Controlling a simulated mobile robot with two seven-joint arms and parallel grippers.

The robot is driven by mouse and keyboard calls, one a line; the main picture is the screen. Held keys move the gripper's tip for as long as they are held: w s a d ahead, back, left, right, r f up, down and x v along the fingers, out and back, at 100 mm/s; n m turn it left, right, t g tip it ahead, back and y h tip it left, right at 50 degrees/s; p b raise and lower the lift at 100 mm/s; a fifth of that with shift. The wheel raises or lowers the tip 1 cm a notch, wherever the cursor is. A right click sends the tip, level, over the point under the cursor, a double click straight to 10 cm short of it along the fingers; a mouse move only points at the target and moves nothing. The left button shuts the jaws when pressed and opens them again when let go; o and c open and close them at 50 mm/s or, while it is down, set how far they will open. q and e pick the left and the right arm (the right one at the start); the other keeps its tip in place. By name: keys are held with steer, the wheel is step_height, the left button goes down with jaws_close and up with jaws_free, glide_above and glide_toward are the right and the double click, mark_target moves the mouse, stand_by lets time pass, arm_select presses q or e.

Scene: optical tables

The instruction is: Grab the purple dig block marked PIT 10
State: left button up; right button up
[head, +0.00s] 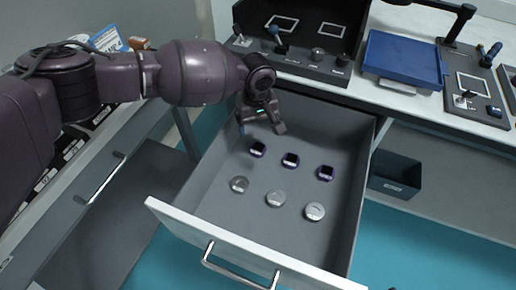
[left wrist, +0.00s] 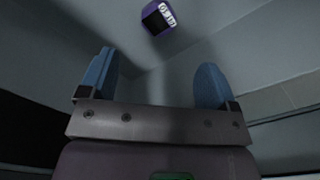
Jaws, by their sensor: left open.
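Three small purple blocks with dark tops stand in a row in the open grey drawer: a left one (head: 258,149), a middle one (head: 290,160) and a right one (head: 325,173). Their labels are too small to read in the head view. My left gripper (head: 260,127) is open and empty above the drawer's back left part, just behind the left block. In the left wrist view, a purple block (left wrist: 159,17) with a white label lies beyond the open blue fingers (left wrist: 155,62). Its label is turned and not fully readable. My right gripper is not in view.
Three silver round pieces (head: 275,198) lie in front of the blocks. The drawer (head: 235,215) has raised walls and a white front with a handle. A blue tray (head: 405,58) and black equipment stand on the table behind. A dark bin (head: 396,175) is at right.

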arm_select(q)
steer(key=b, duration=0.2)
glide_above(259, 150)
steer(key=f, duration=0.6)
steer(key=shift+w+a, duration=0.3)
steer(key=f, duration=0.1)
steer(key=f+b, duration=0.2)
steer(key=f, duration=0.1)
steer(key=shift+s+d, duration=0.25)
steer(key=shift+s, duration=0.15)
steer(key=shift+w+f+b, duration=0.1)
steer(key=shift+f+b, duration=0.2)
steer(key=shift+f, duration=0.15)
steer(key=shift+r, duration=0.15)
steer(key=c, duration=1)
steer(key=shift+c, duration=0.2)
